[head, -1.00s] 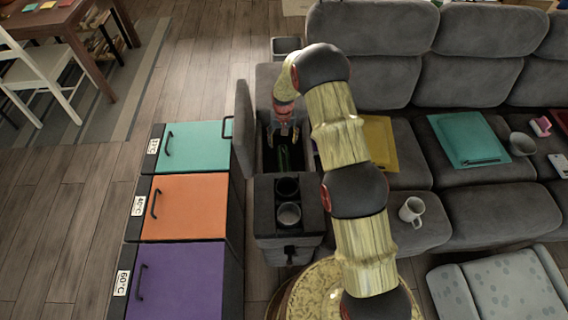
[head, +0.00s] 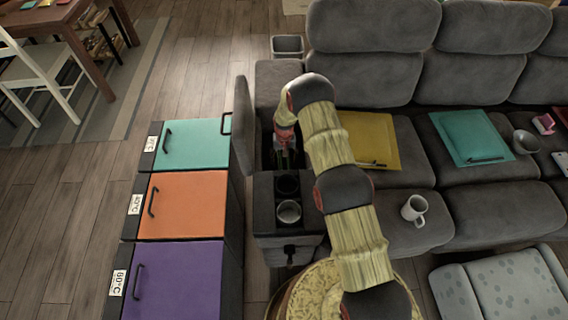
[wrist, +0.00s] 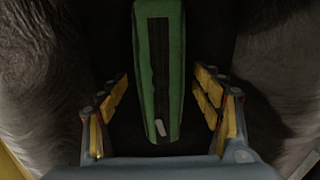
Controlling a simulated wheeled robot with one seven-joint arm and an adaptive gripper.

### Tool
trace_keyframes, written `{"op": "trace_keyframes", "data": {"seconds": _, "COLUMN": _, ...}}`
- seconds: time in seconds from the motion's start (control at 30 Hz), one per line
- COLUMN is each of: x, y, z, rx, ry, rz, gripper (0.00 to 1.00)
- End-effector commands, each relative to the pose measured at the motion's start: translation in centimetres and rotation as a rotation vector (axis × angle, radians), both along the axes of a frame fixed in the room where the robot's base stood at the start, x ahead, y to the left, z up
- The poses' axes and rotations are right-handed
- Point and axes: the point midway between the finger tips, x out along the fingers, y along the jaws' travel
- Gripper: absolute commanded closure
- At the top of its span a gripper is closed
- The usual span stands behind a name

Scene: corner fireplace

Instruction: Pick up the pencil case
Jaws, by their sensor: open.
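The pencil case (wrist: 160,70) is long and green with a dark zipper strip and a pale pull tab, seen from above in the wrist view. It lies in the dark, open compartment (head: 266,150) inside the sofa's armrest console. My gripper (wrist: 164,88) is open, with one yellow-padded finger on each side of the near part of the case. A gap shows between the case and each finger. In the head view my gripper (head: 287,158) reaches down into the compartment, and my arm and gripper mostly hide the case.
The compartment's raised lid (head: 242,125) stands on its left, and grey padded walls flank it closely. Cup holders (head: 288,210) sit in front. A yellow folder (head: 375,142), a teal folder (head: 465,137) and a white mug (head: 413,210) lie to the right on the sofa.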

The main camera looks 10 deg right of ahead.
Motion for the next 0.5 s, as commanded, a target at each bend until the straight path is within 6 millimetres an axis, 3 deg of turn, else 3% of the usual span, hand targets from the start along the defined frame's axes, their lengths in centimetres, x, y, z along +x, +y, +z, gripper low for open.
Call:
{"op": "trace_keyframes", "data": {"seconds": 0.1, "x": 0.07, "y": 0.05, "z": -1.34, "rx": 0.000, "ry": -0.001, "rz": 0.000, "gripper": 0.34}}
{"op": "trace_keyframes", "data": {"seconds": 0.33, "x": 0.10, "y": 0.06, "z": -1.24, "rx": 0.001, "ry": -0.002, "rz": 0.001, "gripper": 0.34}}
{"op": "trace_keyframes", "data": {"seconds": 0.5, "x": 0.08, "y": 0.06, "z": -1.25, "rx": 0.001, "ry": -0.001, "rz": 0.001, "gripper": 0.44}}
